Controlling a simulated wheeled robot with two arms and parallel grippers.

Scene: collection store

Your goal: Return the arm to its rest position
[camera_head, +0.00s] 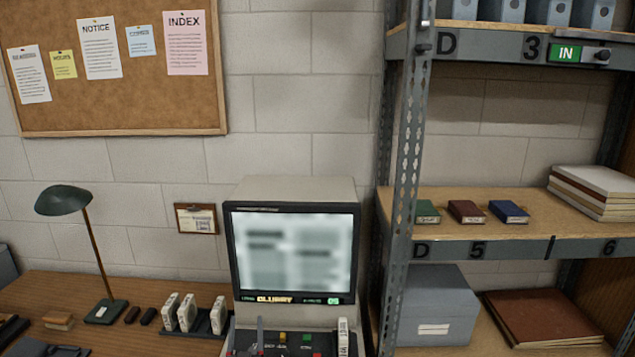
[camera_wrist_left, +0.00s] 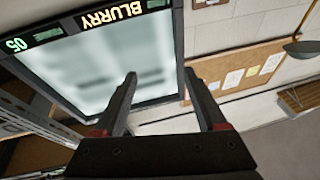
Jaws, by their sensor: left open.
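My left gripper (camera_wrist_left: 160,73) shows in the left wrist view with its two dark fingers apart and nothing between them. Small red parts are at the finger bases. Beyond the fingers is the reader's screen (camera_wrist_left: 95,65), lit and labelled BLURRY, tilted in this view. In the head view the screen (camera_head: 293,250) shows blurred pale content. At the bottom edge of the head view, a dark upright part in front of the reader is too small to tell apart from the controls. My right gripper is not in view.
A wooden desk (camera_head: 70,283) at the left holds a green lamp (camera_head: 64,200) and a rack of pale cartridges (camera_head: 188,313). A metal shelf unit (camera_head: 408,150) stands to the right of the reader, with books and boxes. A similar pale piece (camera_head: 343,338) stands upright at the reader's front right.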

